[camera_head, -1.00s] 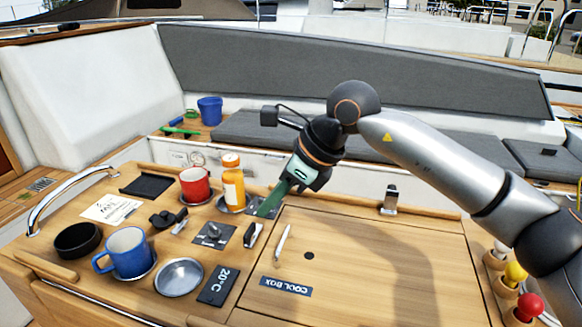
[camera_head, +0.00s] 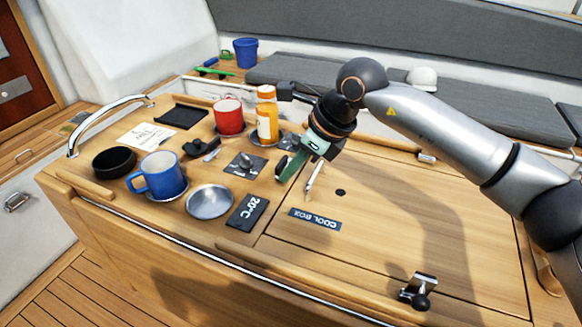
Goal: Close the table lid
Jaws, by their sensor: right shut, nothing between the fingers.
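The wooden table lid (camera_head: 400,225) carries a "COOL BOX" label (camera_head: 315,219) and a small black hole. It lies flat, level with the rest of the tabletop, with a thin seam around it. My right gripper (camera_head: 290,167) comes in from the right and is shut and empty. Its green fingers point down at the lid's left back corner, by a white pen-like item (camera_head: 314,176). I cannot tell whether the fingertips touch the surface. A dark latch with a round knob (camera_head: 418,292) sits at the lid's front edge. My left gripper is out of view.
Left of the lid stand a blue mug (camera_head: 160,175), a red mug (camera_head: 229,116), an orange bottle (camera_head: 267,115), a metal dish (camera_head: 210,202) and a black bowl (camera_head: 115,163). A grey cushioned bench lies behind. Open plank floor shows at lower left.

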